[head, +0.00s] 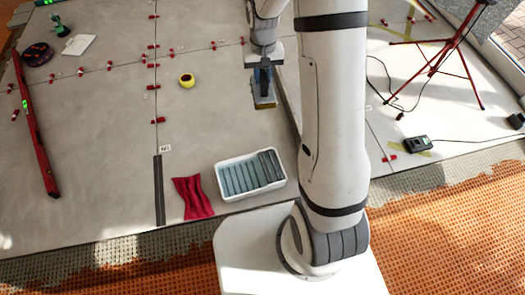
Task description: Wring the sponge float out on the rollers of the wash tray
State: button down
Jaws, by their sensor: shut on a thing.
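The wash tray (224,196) is a white tub with several grey rollers across it. It stands on the grey tiles just left of my base. My gripper (263,78) hangs above and behind the tray, pointing down. The float is held in the air, apart from the rollers. My jaws partly hide its upper part.
A red cloth (193,197) lies left of the tray, beside a dark strip (159,190). A yellow round item (187,80) and several red clips sit on the tiles. A red level (34,125) lies far left. A red tripod (440,62) with cables stands right.

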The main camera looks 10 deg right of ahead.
jog(key=s+f+m+b, duration=0.1)
jog(key=f+m+b, duration=0.5)
jog(key=f, duration=1.7)
jog(key=s+f+m+b, duration=0.2)
jog(key=f+m+b, duration=0.4)
jog(key=f, duration=1.7)
jog(key=shift+a+m, duration=0.15)
jog(key=shift+m, duration=1.95)
jog(key=shift+f+b, duration=0.5)
jog(key=shift+f, duration=0.2)
